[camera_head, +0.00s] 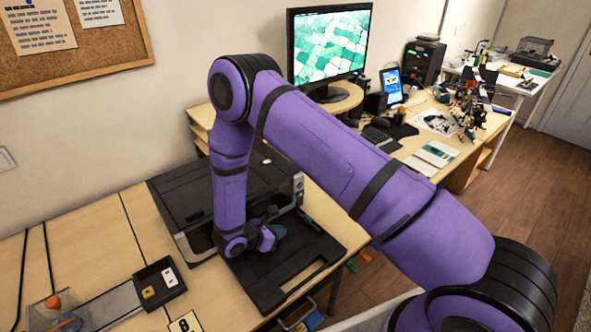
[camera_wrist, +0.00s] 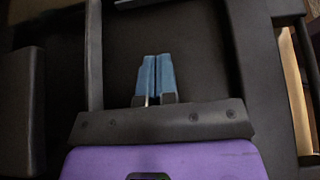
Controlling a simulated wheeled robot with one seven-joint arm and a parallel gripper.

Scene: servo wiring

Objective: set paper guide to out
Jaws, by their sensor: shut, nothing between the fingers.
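The black printer-like machine (camera_head: 172,190) stands on the near desk, with a flat black tray (camera_head: 322,243) extending from its front. My gripper (camera_head: 279,231) is low over this tray, largely hidden by my arm in the head view. In the wrist view my gripper's blue fingertips (camera_wrist: 157,68) are together and empty, over a dark flat surface (camera_wrist: 200,50). A narrow dark upright strip (camera_wrist: 94,50) lies left of the fingers, apart from them; it may be the paper guide, but I cannot tell for sure. Its position along the tray is unclear.
A black box with white and yellow buttons (camera_head: 160,284) and a numbered card (camera_head: 185,322) are at the near left. A monitor (camera_head: 328,45) stands behind my arm. In the wrist view, a dark block (camera_wrist: 22,110) is at left and a pale gap (camera_wrist: 293,90) at right.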

